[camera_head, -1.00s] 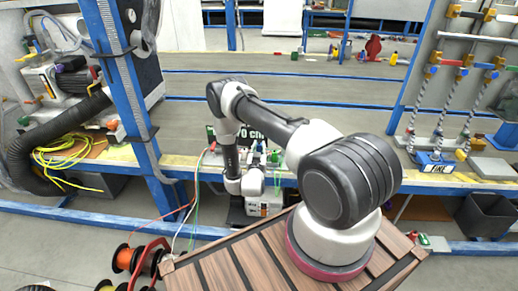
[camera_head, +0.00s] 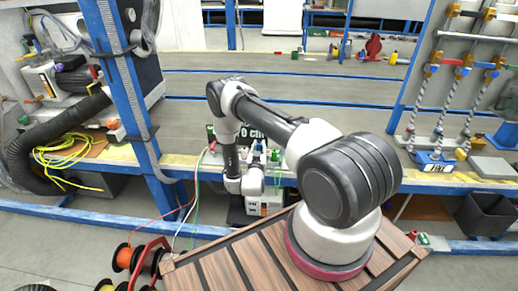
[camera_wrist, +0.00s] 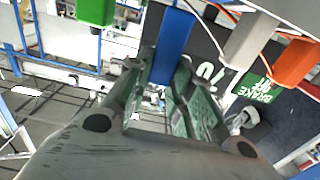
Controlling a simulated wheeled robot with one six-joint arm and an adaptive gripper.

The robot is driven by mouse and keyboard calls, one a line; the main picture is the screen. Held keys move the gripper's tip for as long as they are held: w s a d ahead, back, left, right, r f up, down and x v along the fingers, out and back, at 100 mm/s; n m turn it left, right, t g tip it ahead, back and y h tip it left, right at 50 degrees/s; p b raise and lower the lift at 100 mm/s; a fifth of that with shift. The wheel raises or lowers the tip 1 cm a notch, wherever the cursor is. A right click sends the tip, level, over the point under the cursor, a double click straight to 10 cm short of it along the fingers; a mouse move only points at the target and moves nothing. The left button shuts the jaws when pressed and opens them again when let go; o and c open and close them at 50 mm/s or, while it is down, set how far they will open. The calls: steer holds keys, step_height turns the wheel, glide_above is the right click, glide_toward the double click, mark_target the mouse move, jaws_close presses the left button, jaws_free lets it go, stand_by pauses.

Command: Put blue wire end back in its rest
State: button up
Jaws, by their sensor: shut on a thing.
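The blue wire end (camera_wrist: 173,42) is a long blue block at the top middle of the wrist view. My gripper (camera_wrist: 163,86) has its green-padded fingers shut on the lower part of the blue block. The block stands in line with a green block (camera_wrist: 95,12) to its left and a grey-white block (camera_wrist: 250,38) and an orange block (camera_wrist: 293,62) to its right. Its far end runs out of the picture, so I cannot tell whether it sits in its rest. In the head view my gripper is too small and covered to make out.
Thin orange wires pass near the block tops. In the head view, wire spools (camera_head: 125,258) stand at lower left, and the blue-framed bench (camera_head: 330,98) spans the back.

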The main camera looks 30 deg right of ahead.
steer(key=shift+f, duration=2.05)
steer(key=o, duration=1.1)
steer(key=shift+c, duration=0.2)
steer(key=v, duration=1.2)
